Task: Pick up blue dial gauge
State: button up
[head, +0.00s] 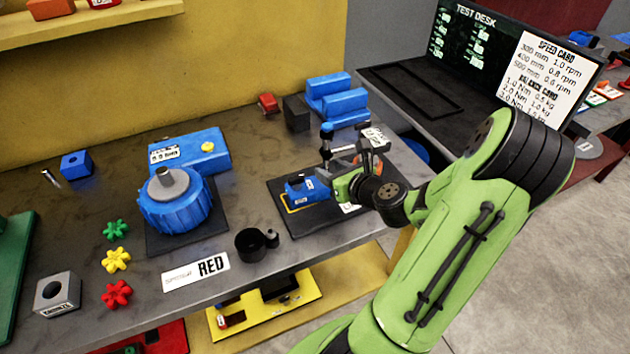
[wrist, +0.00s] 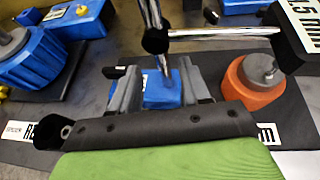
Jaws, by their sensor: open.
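The blue dial gauge (head: 296,190) is a small blue block with a white label, on the dark mat (head: 280,212) near the right end of the bench. In the wrist view the blue block (wrist: 160,92) sits between my two grey fingers, partly hidden by the wrist housing. My gripper (wrist: 158,92) is open, with a finger on each side of the block; I cannot tell whether either touches it. In the head view my gripper (head: 322,186) is at the block's right, partly hiding it.
A metal post with a black clamp and crossbar (wrist: 155,40) stands close beyond my fingers. An orange body with a grey top (wrist: 250,85) is just right of them. A blue round positioner (head: 175,205) stands left, with a black cup (head: 250,244) between.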

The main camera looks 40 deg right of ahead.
aim_at(327, 169)
jog(key=x, duration=0.4)
jog(key=shift+w+d+f+b, duration=0.15)
jog(key=shift+d+f+b, duration=0.15)
jog(key=shift+b, duration=0.1)
jog(key=shift+r, duration=0.1)
jog(key=shift+c, duration=0.5)
grip_shut()
jog(key=shift+r, duration=0.1)
